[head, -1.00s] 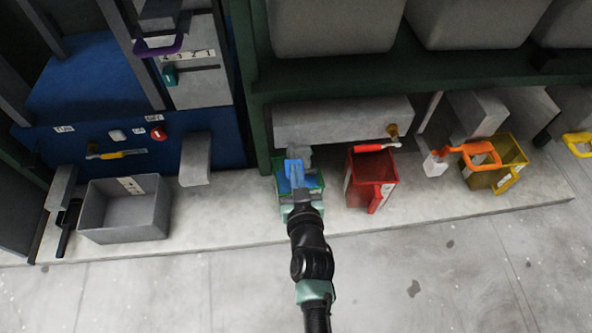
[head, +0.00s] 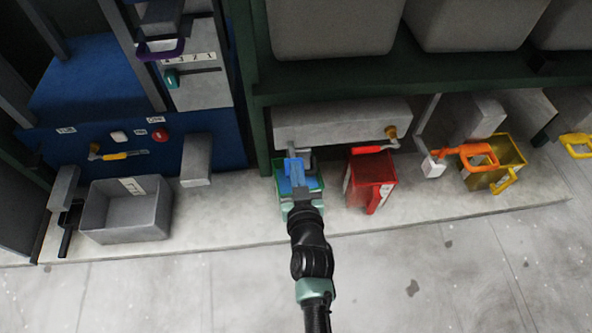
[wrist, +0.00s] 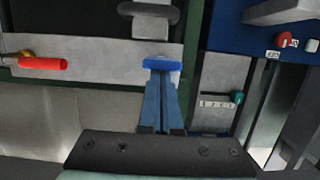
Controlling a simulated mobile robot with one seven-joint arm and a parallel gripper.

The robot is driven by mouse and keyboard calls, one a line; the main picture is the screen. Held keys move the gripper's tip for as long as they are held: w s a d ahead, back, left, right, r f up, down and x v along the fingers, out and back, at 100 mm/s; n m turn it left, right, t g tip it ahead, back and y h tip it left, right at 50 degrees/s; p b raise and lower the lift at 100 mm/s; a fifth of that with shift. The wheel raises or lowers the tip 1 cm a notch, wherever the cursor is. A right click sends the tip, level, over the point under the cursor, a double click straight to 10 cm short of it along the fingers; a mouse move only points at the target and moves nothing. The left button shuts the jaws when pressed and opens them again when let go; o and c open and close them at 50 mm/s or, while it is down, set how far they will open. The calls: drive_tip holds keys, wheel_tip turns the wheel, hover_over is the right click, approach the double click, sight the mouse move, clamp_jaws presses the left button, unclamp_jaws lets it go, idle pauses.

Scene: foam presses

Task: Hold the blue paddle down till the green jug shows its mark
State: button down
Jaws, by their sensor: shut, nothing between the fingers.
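The blue paddle (head: 294,161) sits low on the front of the grey press above the green jug; it also shows in the wrist view (wrist: 162,65). The green jug (head: 317,180) stands on the pale ledge under it, mostly covered by my arm. My gripper (head: 294,176) is shut and empty, over the jug. In the wrist view its blue fingers (wrist: 160,79) are together, their tips at the paddle's near edge. I cannot tell whether they press it. The jug's mark and fill level are hidden.
A red jug (head: 370,180) stands to the right under a red paddle (head: 367,149). A yellow jug (head: 515,152) with an orange paddle (head: 478,155) is farther right. A grey bin (head: 125,215) stands left. The floor in front is clear.

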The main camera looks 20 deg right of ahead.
wheel_tip(320, 180, up, 4)
drive_tip(key=shift+f+p, duration=0.25)
drive_tip(key=shift+p, duration=0.95)
drive_tip(key=p+v, duration=0.2)
drive_tip(key=v, duration=0.8)
drive_tip(key=shift+f+p, duration=0.25)
drive_tip(key=shift+p, duration=0.15)
drive_tip(key=shift+s, duration=0.1)
